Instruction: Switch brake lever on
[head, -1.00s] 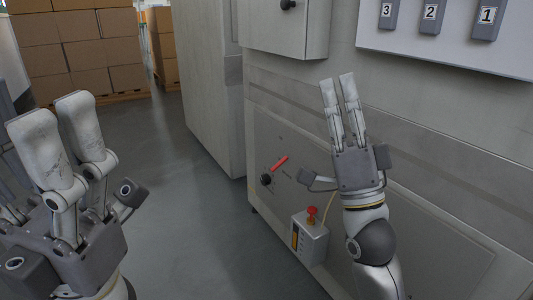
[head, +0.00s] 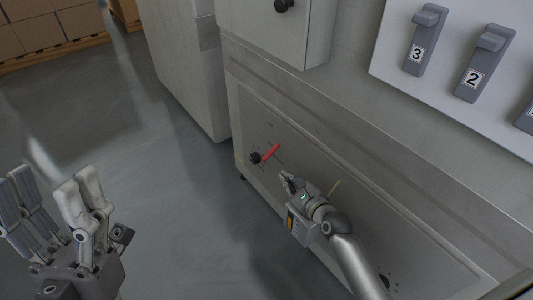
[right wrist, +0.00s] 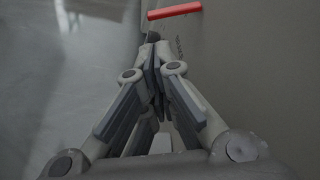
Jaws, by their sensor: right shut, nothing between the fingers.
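The brake lever is a red bar (head: 271,152) on a black hub (head: 255,158), low on the grey machine's front panel. The bar slants up and to the right from the hub. It also shows as a red bar (right wrist: 175,11) at the top of the right wrist view. My right gripper (head: 284,176) is shut and empty, just below and right of the bar, with a small gap in the picture. Its fingertips (right wrist: 153,44) come together below the bar in the wrist view. My left gripper (head: 52,186) is open and empty, far from the panel at the lower left.
Numbered grey switches (head: 426,40) sit on a white board at the upper right. A cabinet (head: 185,75) stands left of the machine. Cardboard boxes (head: 40,32) are at the back. The floor (head: 100,120) between is clear.

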